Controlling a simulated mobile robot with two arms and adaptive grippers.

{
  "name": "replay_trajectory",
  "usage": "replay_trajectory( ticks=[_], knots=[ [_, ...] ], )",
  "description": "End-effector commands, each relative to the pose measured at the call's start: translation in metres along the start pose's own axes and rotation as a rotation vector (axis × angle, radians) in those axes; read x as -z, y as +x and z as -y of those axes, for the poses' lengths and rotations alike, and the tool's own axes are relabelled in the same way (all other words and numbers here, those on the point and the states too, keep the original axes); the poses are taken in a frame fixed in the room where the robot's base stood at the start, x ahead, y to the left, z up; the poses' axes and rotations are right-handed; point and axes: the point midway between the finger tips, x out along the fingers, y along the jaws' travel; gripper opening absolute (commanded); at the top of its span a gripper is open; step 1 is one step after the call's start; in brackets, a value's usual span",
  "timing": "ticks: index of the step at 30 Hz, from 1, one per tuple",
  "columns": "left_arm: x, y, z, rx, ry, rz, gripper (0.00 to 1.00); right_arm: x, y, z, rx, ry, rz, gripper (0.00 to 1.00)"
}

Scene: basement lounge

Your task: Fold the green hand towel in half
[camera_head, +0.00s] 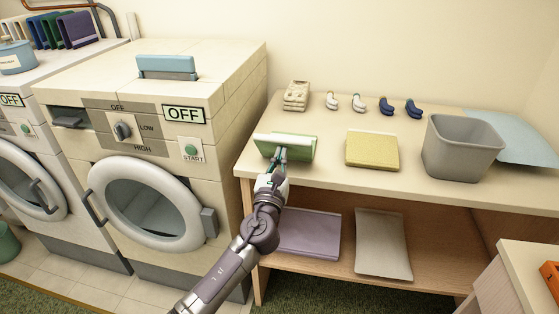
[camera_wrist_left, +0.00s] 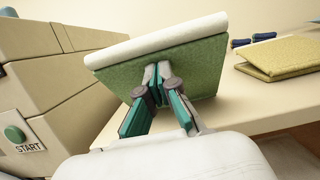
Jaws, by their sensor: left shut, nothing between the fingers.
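The green hand towel (camera_head: 299,148) is on the near left part of the tabletop. It shows a green face and a pale strip along one edge. In the left wrist view the towel (camera_wrist_left: 205,75) has its green face tilted up towards me, with the thick pale strip along the top. My left gripper (camera_head: 279,157) is at the towel's near side, over the table's front edge. Its fingertips (camera_wrist_left: 158,72) are shut together in front of the green face, with nothing held; I cannot tell whether they touch it. My right gripper is not in view.
A folded yellow towel (camera_head: 372,151) lies to the right, then a grey bin (camera_head: 460,147) and a blue cloth (camera_head: 515,135). Small items stand along the wall, including a beige one (camera_head: 297,95). A washing machine (camera_head: 150,150) stands close on the left. Folded cloths lie on the lower shelf (camera_head: 348,268).

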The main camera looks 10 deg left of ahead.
Motion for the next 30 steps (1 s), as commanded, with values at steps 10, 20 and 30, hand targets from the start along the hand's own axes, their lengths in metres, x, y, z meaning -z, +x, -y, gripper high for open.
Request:
replay_trajectory(
  ticks=[10,20,30],
  knots=[
    [-0.008,0.010,0.000,0.000,-0.001,0.000,0.00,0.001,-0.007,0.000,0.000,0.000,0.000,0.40],
    [-0.009,0.016,0.000,0.000,0.000,0.002,0.00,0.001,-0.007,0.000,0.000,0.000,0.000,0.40],
    [-0.010,0.040,0.000,0.001,0.001,0.002,0.00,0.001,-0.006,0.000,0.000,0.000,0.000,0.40]
  ],
)
